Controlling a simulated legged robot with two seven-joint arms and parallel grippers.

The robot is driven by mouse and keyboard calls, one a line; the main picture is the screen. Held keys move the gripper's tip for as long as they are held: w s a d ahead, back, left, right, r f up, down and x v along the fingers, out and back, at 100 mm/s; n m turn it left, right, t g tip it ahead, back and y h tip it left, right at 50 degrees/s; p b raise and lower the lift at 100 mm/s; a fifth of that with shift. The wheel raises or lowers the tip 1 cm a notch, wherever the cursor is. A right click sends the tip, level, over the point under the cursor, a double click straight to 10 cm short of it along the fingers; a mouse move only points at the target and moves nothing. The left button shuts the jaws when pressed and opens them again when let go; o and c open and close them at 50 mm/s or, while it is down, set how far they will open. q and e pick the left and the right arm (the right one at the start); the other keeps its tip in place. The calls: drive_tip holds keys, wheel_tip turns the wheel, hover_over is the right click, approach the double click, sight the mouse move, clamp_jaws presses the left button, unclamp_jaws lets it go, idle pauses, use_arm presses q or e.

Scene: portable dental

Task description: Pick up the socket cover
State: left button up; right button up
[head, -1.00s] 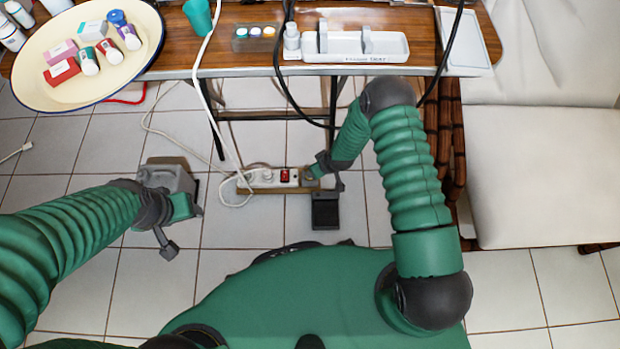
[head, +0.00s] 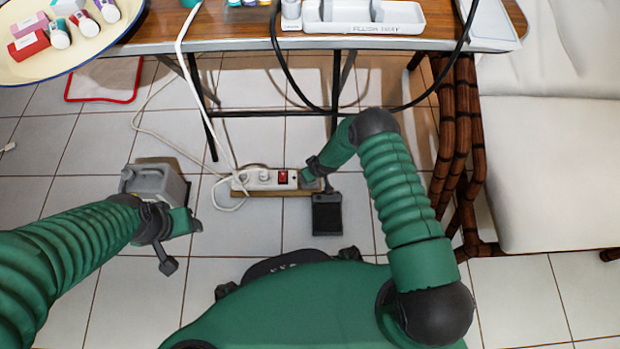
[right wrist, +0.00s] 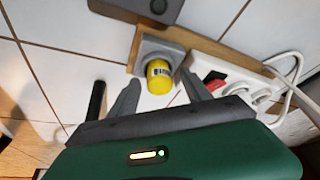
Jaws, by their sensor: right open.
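In the right wrist view a yellow round cap with dark lettering (right wrist: 159,75), which looks like the socket cover, sits at a grey square block (right wrist: 167,50) on the wooden strip. My right gripper (right wrist: 160,85) is open, with one finger on each side of the cap and gaps visible. In the head view my right gripper (head: 314,178) is at the right end of the white power strip (head: 262,180), and the cap is hidden.
The power strip has a red switch (head: 282,177) and a white cable. A dark flat object (head: 327,216) lies just in front of it. The table (head: 240,43) stands behind, with thin dark legs. A white-cushioned chair (head: 550,170) is at the right. The tiled floor between the grippers is mostly clear.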

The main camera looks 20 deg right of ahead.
drive_tip(key=shift+r, duration=0.1)
clamp_jaws()
idle(0.3)
drive_tip(key=shift+r+p, duration=0.3)
wheel_tip(320, 180, up, 3)
drive_tip(key=p, duration=0.3)
drive_tip(key=shift+r, duration=0.2)
drive_tip(key=s+a+r+p, duration=0.1)
drive_tip(key=s+a+p, duration=0.6)
drive_tip(key=s, duration=0.6)
drive_tip(key=shift+s+a+p, duration=0.3)
drive_tip(key=shift+a, duration=0.4)
